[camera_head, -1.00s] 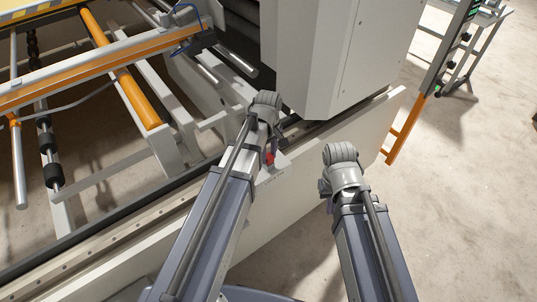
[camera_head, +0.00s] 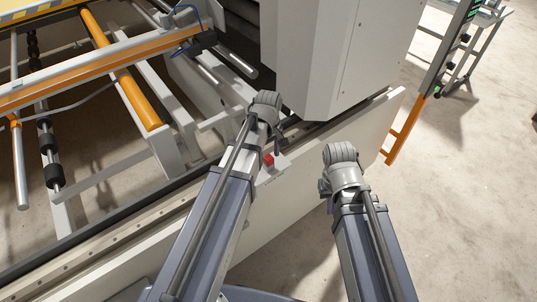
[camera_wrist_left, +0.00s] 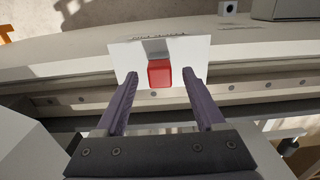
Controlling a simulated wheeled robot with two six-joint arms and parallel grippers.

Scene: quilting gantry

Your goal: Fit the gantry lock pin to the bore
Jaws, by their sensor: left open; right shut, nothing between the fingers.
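A red block (camera_wrist_left: 159,74), perhaps the head of the lock pin, sits at a pale labelled plate (camera_wrist_left: 190,52) on the rail side; the red block (camera_head: 268,159) and plate (camera_head: 277,168) also show in the head view. My left gripper (camera_wrist_left: 162,88) is open, its two purple fingers on either side of the red block with visible gaps. In the head view my left gripper (camera_head: 279,140) is partly hidden by its wrist. I cannot identify the bore for certain.
A small pale block with a dark round spot (camera_wrist_left: 227,8) stands beyond the plate. The big grey housing (camera_head: 335,60) overhangs close beyond my left arm. A long pale rail beam (camera_head: 330,145) runs below it. Rollers fill the left; open floor (camera_head: 465,190) lies right.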

